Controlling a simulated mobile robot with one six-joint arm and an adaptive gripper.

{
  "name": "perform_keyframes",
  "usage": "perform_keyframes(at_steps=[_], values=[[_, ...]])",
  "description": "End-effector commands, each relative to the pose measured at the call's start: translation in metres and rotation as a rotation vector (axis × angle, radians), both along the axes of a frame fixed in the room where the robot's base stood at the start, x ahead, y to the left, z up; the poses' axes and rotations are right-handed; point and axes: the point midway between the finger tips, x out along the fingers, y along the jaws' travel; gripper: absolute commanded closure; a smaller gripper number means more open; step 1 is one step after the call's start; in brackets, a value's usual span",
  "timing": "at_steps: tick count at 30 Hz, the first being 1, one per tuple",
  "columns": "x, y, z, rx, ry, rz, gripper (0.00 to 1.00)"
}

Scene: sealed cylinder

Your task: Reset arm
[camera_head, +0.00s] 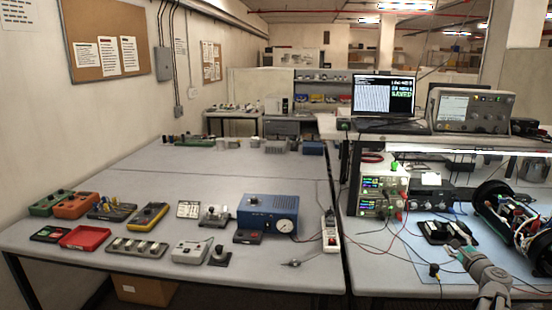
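My arm (489,280) enters at the lower right, a grey jointed link above the right-hand bench. My gripper (462,247) is at its upper-left end, near a small black device (440,233) on the bench. The gripper is small here, and I cannot tell whether its fingers are open or shut or whether they touch the device. A black cylinder assembly (540,246) with exposed electronics and wires lies on the bench to the right of the gripper.
An instrument stack (382,190) with cables stands left of the arm, with loose wires across the bench. A laptop (385,96) and an oscilloscope (467,110) sit on the shelf above. The left table holds a blue gauge box (268,213), a red tray (85,238) and several small devices.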

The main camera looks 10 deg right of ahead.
Motion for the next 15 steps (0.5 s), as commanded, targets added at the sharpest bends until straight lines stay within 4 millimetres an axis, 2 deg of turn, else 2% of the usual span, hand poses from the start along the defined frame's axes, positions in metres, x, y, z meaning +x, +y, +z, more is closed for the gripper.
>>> perform_keyframes(at_steps=[8,11,15], values=[[0.022,0.052,-0.013,-0.111,0.084,0.124,0.27],[0.031,0.078,-0.021,-0.169,0.126,0.188,0.27],[0.044,0.13,-0.037,-0.284,0.206,0.318,0.27]])
